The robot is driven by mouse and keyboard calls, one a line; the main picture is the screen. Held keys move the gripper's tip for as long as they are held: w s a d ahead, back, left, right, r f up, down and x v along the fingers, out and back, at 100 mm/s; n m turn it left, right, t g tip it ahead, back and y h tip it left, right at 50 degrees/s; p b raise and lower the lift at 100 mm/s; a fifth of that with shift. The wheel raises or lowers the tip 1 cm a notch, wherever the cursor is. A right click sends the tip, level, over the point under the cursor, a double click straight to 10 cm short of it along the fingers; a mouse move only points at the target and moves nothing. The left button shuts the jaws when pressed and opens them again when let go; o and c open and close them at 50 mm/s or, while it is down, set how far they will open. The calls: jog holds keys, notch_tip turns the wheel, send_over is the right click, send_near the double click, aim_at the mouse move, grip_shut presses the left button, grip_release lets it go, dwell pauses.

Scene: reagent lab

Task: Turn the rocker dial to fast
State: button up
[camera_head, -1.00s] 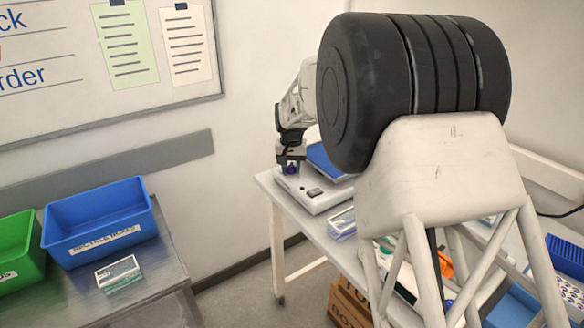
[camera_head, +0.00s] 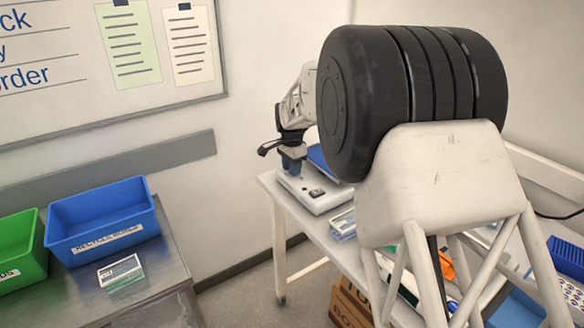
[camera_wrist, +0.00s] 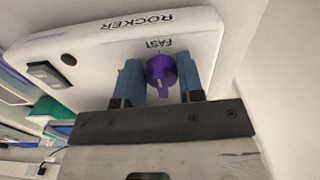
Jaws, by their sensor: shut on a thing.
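The rocker (camera_head: 318,195) is a white box with a blue platform (camera_head: 318,157), on the far end of the white bench. In the wrist view, the rocker's white panel (camera_wrist: 105,45) shows "ROCKER" and "FAST" upside down. The purple dial (camera_wrist: 160,70) sits right beside the "FAST" label (camera_wrist: 158,43). My gripper (camera_wrist: 159,78) is shut on the dial, one blue finger on each side. The dial's narrow bar points down in the picture, away from the label; which end is its pointer I cannot tell. In the head view my gripper (camera_head: 291,163) hides the dial.
A dark switch (camera_wrist: 48,74) is on the rocker's panel. A small clear box (camera_head: 343,223) stands in front of the rocker on the bench (camera_head: 310,229). The wall (camera_head: 245,130) is close behind. Blue (camera_head: 103,221) and green (camera_head: 22,250) bins stand on a separate table at left.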

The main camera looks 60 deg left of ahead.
jog(key=shift+m, duration=0.3)
jog(key=o, duration=0.8)
jog(key=shift+o, duration=0.2)
jog(key=shift+r, duration=0.1)
jog(key=shift+r, duration=3.85)
